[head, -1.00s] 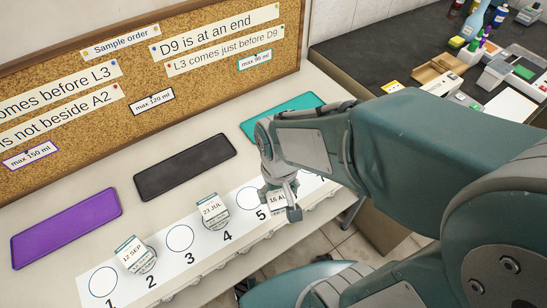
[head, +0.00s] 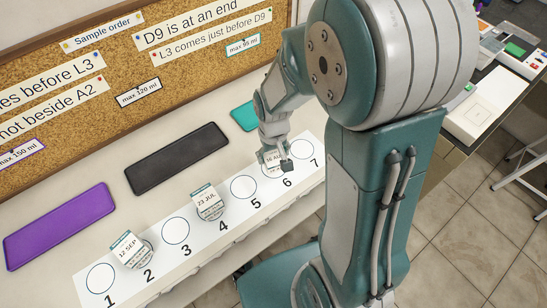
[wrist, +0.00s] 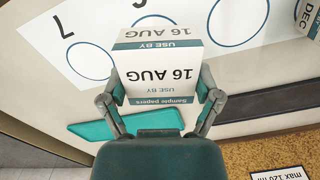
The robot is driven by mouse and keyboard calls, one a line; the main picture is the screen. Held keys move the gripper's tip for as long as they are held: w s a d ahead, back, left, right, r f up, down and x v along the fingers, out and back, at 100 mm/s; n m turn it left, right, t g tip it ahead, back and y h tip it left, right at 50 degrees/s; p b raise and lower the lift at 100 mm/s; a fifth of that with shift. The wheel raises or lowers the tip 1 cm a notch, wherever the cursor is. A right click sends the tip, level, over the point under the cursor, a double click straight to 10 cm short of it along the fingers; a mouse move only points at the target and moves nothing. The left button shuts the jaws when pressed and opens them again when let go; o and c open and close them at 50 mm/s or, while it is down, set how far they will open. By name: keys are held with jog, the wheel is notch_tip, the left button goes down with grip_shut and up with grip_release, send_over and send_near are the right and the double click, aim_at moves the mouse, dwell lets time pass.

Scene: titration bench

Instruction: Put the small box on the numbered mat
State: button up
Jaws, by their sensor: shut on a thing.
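The small box (wrist: 158,68) is white with teal bands, marked 16 AUG and Sample papers. My gripper (wrist: 160,90) is shut on it, with a finger on each side in the wrist view. In the head view the box (head: 272,157) is at circle 6 of the white numbered mat (head: 190,258), partly covered by my gripper (head: 276,160). I cannot tell whether its underside touches the mat. The mat also shows in the wrist view (wrist: 180,10).
Purple (head: 60,225), black (head: 177,158) and teal (head: 243,117) pads lie behind the mat. A cork board (head: 80,120) with notes stands at the back. Circles 1, 3 and 5 are bare. A dark bench (head: 495,85) is at the right.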

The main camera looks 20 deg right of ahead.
aim_at(273, 160)
jog(key=shift+w+f, duration=0.85)
jog(key=shift+f, duration=0.3)
jog(key=shift+w+d+f, duration=0.1)
jog(key=shift+d+f, duration=0.1)
jog(key=shift+f, duration=0.7)
jog(key=shift+w+d+f, duration=0.1)
jog(key=shift+d+f, duration=0.05)
jog(key=shift+f, duration=0.75)
jog(key=shift+a+f, duration=0.1)
jog(key=o, duration=0.9)
